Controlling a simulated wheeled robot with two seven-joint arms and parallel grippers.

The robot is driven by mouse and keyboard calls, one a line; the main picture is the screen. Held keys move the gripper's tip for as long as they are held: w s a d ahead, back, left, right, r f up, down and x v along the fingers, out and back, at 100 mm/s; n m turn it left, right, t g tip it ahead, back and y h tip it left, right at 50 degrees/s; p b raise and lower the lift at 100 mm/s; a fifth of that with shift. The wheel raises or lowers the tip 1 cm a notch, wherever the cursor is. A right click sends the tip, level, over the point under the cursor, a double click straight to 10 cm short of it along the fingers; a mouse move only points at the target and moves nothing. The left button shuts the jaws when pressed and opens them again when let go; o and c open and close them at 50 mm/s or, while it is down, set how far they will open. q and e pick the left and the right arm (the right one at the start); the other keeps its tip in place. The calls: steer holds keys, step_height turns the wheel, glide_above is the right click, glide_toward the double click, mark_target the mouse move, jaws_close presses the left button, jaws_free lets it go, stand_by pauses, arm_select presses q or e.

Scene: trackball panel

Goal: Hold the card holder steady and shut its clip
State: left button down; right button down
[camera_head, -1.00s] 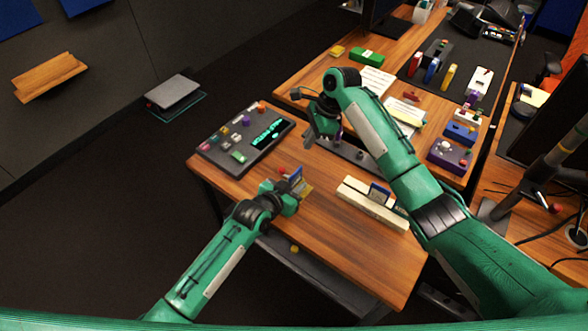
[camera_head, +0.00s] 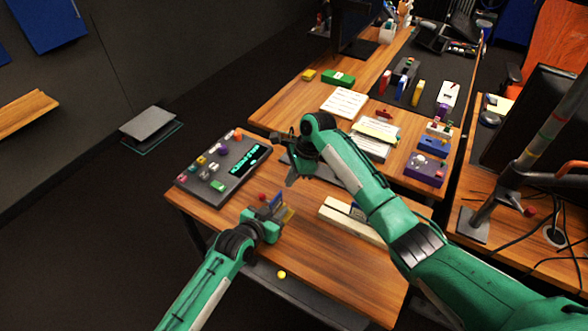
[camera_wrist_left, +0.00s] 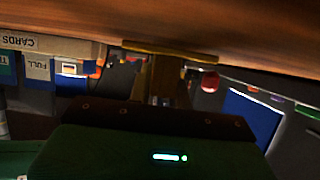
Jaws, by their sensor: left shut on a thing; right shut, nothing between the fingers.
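The card holder (camera_head: 287,215) is a small tan-yellow piece with a blue and grey upright part, low over the front table. My left gripper (camera_head: 272,216) is shut on it. In the left wrist view its tan plate (camera_wrist_left: 170,49) and post show ahead of the fingers. The holder is small and partly hidden by the gripper, so I cannot tell how its clip stands. My right gripper (camera_head: 291,179) is shut and empty, behind and slightly right of the holder, apart from it in the picture.
A dark control panel (camera_head: 215,178) with coloured knobs lies left of my right gripper. A red ball (camera_head: 262,197) is close behind the holder. A cream card rack (camera_head: 345,222) stands to the right. A yellow ball (camera_head: 282,274) shows near the front edge. Bare wood lies between.

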mark_target(287, 198)
steer(key=x, duration=0.3)
steer(key=shift+a+f, duration=0.15)
steer(key=shift+f, duration=0.2)
steer(key=shift+s+a, duration=0.2)
steer(key=shift+a, duration=1.05)
steer(key=shift+s+a, duration=0.15)
steer(key=shift+a, duration=0.6)
